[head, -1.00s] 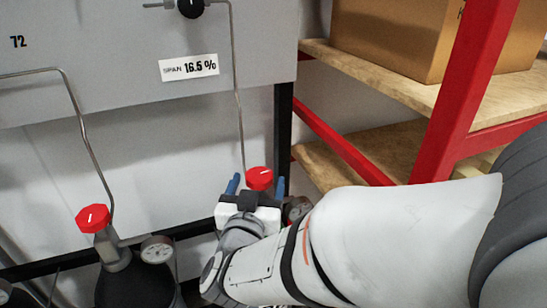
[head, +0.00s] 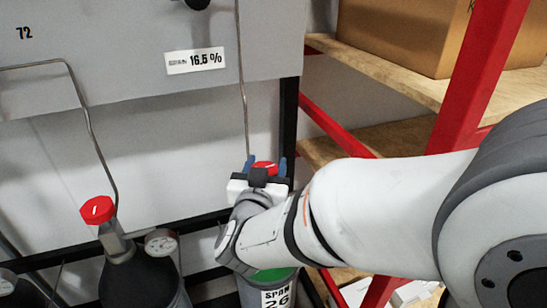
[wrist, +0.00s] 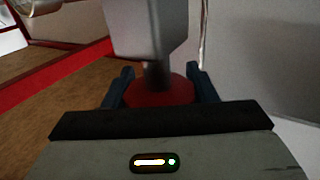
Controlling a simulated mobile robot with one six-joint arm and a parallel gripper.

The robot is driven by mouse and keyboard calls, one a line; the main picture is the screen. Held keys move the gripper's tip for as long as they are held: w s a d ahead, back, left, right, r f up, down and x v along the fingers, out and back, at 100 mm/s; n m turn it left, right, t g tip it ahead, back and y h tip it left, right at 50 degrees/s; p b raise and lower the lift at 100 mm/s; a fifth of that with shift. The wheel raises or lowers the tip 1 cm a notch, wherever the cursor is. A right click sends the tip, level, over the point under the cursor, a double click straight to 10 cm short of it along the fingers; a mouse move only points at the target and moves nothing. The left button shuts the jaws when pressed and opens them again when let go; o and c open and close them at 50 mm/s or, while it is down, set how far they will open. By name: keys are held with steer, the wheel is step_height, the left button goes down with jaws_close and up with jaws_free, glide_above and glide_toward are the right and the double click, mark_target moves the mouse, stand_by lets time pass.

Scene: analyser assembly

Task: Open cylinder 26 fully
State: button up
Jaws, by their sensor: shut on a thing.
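Cylinder 26 (head: 277,295) stands at the lower middle of the head view, with a green band and a label reading "SPAN 26". Its red valve knob (head: 264,167) shows at the top, with a white mark on it. My gripper (head: 266,172) is at the knob, with its blue fingers on either side. In the wrist view the red knob (wrist: 160,94) sits between the two dark blue fingers (wrist: 160,88), and the gripper is shut on it. My arm hides most of the cylinder's neck and its gauge.
A second dark cylinder (head: 140,280) with a red knob (head: 97,209) and gauge (head: 162,242) stands to the left. A grey panel (head: 130,60) with a "16.5 %" label is behind. A red-framed shelf (head: 475,75) with a cardboard box (head: 400,35) is at right.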

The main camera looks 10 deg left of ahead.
steer(key=c, duration=0.4)
steer(key=shift+o, duration=0.2)
steer(key=shift+y+b, duration=0.3)
